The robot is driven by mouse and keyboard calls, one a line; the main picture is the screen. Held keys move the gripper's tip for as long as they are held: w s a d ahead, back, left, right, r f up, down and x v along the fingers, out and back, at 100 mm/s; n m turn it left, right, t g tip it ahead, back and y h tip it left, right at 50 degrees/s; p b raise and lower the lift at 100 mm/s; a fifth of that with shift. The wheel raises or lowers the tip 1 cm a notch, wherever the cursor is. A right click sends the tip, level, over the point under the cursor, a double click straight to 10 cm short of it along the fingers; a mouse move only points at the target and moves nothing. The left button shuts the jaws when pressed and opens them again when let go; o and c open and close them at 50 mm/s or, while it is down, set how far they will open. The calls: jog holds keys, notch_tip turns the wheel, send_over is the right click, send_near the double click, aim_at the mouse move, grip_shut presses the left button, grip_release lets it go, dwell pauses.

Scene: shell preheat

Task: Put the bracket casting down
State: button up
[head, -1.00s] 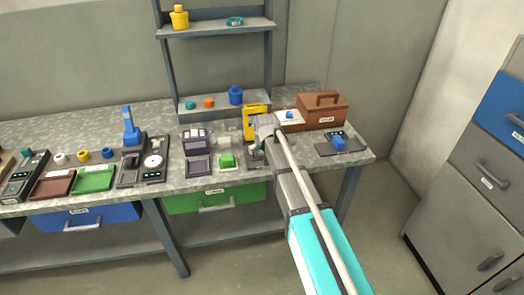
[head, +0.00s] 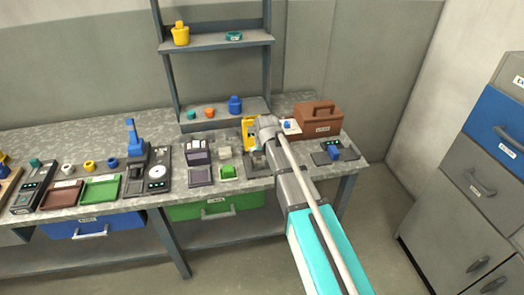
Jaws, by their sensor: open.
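My gripper (head: 257,161) is low over the bench, just in front of a yellow upright frame (head: 249,131). My own arm covers much of it, and its fingers are small and dark here. It is open. I cannot pick out the bracket casting for sure; it may be hidden behind my wrist or be one of the small parts nearby. A green block (head: 227,171) sits on a pale-edged pad just left of my gripper. A blue part (head: 334,153) sits on a dark fixture to the right.
A brown toolbox (head: 318,121) stands at the back right of the grey bench (head: 110,138). A dark device (head: 198,152) and green tray (head: 101,190) are to the left. A shelf rack (head: 216,41) stands behind, and a drawer cabinet (head: 472,185) is at the far right.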

jog(key=shift+p+v, duration=1.15)
jog(key=shift+v, duration=0.35)
jog(key=shift+d, duration=0.1)
jog(key=s+d+f+m+g+h, duration=0.1)
jog(key=s+d+m+g, duration=0.2)
jog(key=s+d, duration=1.8)
jog(key=shift+s+d+f+g, duration=0.25)
jog(key=shift+d+g, duration=0.1)
jog(key=shift+g, duration=0.25)
